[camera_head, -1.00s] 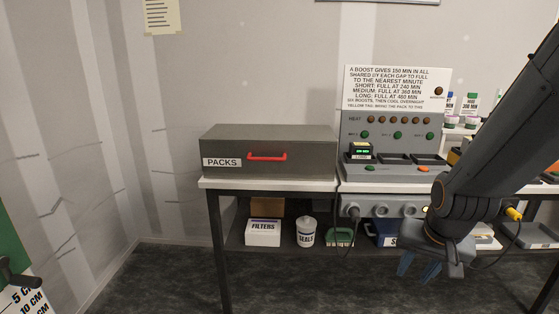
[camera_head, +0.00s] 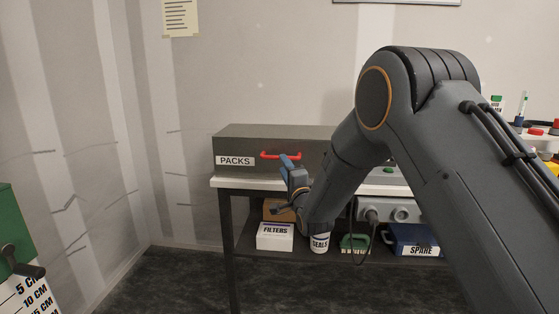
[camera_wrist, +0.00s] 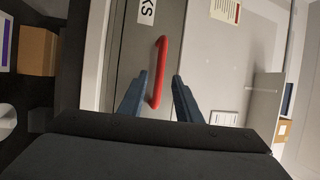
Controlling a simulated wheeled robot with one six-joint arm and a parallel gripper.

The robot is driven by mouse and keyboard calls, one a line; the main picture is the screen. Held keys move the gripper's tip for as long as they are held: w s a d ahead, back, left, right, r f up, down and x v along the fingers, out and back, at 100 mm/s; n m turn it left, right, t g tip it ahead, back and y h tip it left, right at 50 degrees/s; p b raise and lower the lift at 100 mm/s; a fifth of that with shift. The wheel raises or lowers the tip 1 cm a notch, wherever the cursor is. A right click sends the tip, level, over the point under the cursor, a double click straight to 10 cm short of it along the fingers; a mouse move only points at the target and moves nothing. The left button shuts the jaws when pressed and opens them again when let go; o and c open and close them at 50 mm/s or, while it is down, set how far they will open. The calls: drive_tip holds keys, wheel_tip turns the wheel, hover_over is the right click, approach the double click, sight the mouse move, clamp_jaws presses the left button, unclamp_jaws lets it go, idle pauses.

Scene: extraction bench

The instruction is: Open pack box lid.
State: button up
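The grey pack box (camera_head: 250,142), labelled PACKS, stands on the left end of the bench. Its lid looks shut. My gripper (camera_wrist: 157,88) is open, with a finger on each side of the handle and gaps between. In the head view my gripper (camera_head: 287,170) is just in front of the box.
The white bench top (camera_head: 228,183) runs under the box. On the shelf below are a FILTERS box (camera_head: 274,237), a SEALS tub (camera_head: 320,243) and a blue SPARE bin (camera_head: 414,241). My arm covers much of the charging panel on the right.

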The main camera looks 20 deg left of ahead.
sight(284, 149)
drive_tip(key=shift+x, duration=3.15)
